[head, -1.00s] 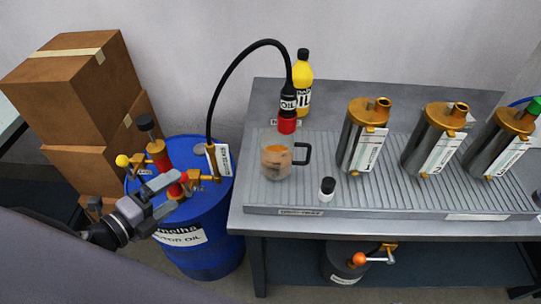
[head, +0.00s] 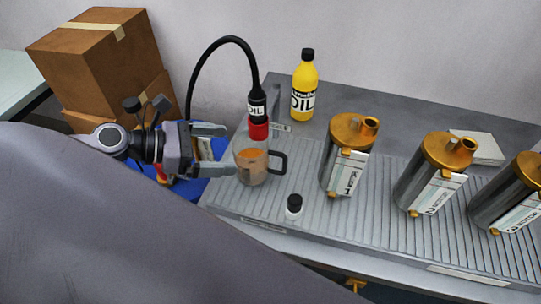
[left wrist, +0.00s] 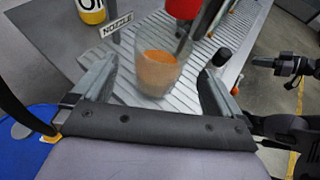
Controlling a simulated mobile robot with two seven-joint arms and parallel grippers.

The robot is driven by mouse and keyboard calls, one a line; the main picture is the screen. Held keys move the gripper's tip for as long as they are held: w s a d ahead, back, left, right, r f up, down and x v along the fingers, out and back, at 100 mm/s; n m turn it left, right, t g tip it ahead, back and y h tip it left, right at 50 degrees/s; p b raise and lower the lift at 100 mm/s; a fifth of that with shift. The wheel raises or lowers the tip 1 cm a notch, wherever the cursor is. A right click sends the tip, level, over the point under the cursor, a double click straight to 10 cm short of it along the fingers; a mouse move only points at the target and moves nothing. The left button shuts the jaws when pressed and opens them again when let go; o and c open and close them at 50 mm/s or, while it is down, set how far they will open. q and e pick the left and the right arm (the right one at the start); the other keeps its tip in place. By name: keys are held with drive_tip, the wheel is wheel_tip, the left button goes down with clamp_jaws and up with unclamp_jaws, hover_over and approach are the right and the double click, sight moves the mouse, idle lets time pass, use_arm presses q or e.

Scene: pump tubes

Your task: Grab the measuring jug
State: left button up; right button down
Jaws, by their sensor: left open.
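The measuring jug (head: 250,172) is a clear vessel with a dark handle on its right and orange-brown content. It stands upright on the ribbed tray top, below the red nozzle end (head: 258,131) of a black hose. My left gripper (head: 229,150) is just left of the jug, open, fingers pointing at it. In the left wrist view, the jug (left wrist: 150,88) shows ahead between the two open fingers (left wrist: 160,72). The jaws hold nothing, and I cannot tell whether a finger touches the jug.
A yellow oil bottle (head: 303,88) is behind. Several steel canisters, one nearby (head: 340,165), stand right. The blue drum (head: 188,188) is under my left arm. Cardboard boxes (head: 90,60) are at left.

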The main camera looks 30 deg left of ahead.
sight(251, 150)
use_arm(q)
drive_tip(key=shift+b+x, duration=0.4)
drive_tip(key=shift+x, duration=0.6)
drive_tip(key=shift+w, duration=0.1)
drive_tip(key=shift+d, duration=0.1)
drive_tip(key=shift+w+d+f, duration=0.2)
drive_tip(key=shift+w+d, duration=0.25)
drive_tip(key=shift+w, duration=0.05)
drive_tip(key=shift+p+x, duration=0.35)
drive_tip(key=shift+x, duration=0.55)
drive_tip(key=shift+w+d+p, duration=0.35)
drive_tip(key=shift+d, duration=0.05)
drive_tip(key=shift+w+d+f, duration=0.25)
drive_tip(key=shift+d+f, duration=0.05)
